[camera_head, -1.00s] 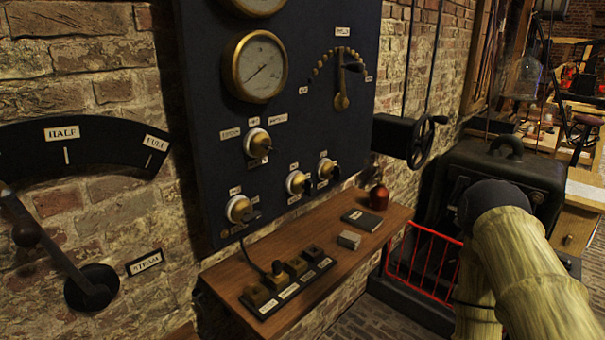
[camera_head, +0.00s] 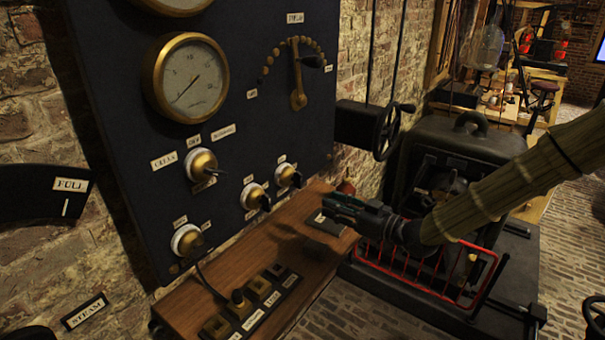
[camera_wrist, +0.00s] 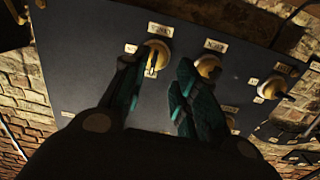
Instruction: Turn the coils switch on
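The dark switch panel (camera_head: 120,120) carries several brass knobs on white bases. The upper knob (camera_head: 203,165) has labels on its left, top and right. A lower-left knob (camera_head: 187,241), a middle knob (camera_head: 255,197) and a right knob (camera_head: 288,177) sit below it. The small labels are too blurred to tell which is the coils switch. My gripper (camera_head: 331,206) is over the right part of the shelf, right of the knobs. In the wrist view my gripper (camera_wrist: 158,72) is open and empty, with a knob (camera_wrist: 157,52) showing between its fingertips; contact is not visible.
A black machine (camera_head: 480,150) with a red guard (camera_head: 415,275) stands right. A handwheel (camera_head: 388,132) is behind. A brass gauge (camera_head: 187,78) is above.

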